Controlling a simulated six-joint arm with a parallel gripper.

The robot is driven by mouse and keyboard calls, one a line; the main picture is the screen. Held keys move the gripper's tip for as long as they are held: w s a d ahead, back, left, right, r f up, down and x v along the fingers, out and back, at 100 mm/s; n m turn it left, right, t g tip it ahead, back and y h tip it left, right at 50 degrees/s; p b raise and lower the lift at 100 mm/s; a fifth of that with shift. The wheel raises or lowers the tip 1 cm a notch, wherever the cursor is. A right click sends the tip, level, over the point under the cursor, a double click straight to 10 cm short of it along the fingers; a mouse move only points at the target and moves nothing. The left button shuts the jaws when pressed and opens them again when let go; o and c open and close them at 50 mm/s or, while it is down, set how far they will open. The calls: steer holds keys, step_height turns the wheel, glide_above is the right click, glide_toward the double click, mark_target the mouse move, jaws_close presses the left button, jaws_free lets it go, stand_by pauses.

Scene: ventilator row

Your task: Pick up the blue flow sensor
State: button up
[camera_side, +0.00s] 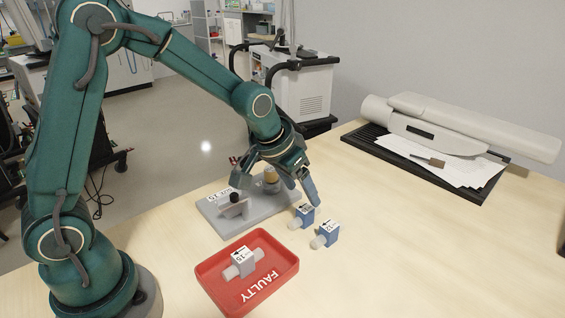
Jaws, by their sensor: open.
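Two small blue flow sensors with white tube ends and white labels lie on the wooden table. The nearer-to-gripper blue flow sensor (305,214) sits just right of the grey base plate. The second blue flow sensor (329,232) lies a little lower right of it. My gripper (304,196) is open, pointing down, with its fingers just above or beside the first sensor.
A red tray (213,283) marked FAULTY holds a grey sensor (243,262) at the front. A grey base plate (230,226) with a bracket and dark knob stands left of the sensors. A long pale device (470,128) lies on a black tray at the back right. The right tabletop is clear.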

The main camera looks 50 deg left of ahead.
mark_target(302, 210)
steer(key=shift+s+f+g, duration=0.15)
steer(key=shift+f, duration=0.45)
steer(key=shift+s+f+g, duration=0.15)
steer(key=shift+f, duration=0.75)
steer(key=shift+x, duration=2.3)
jaws_close()
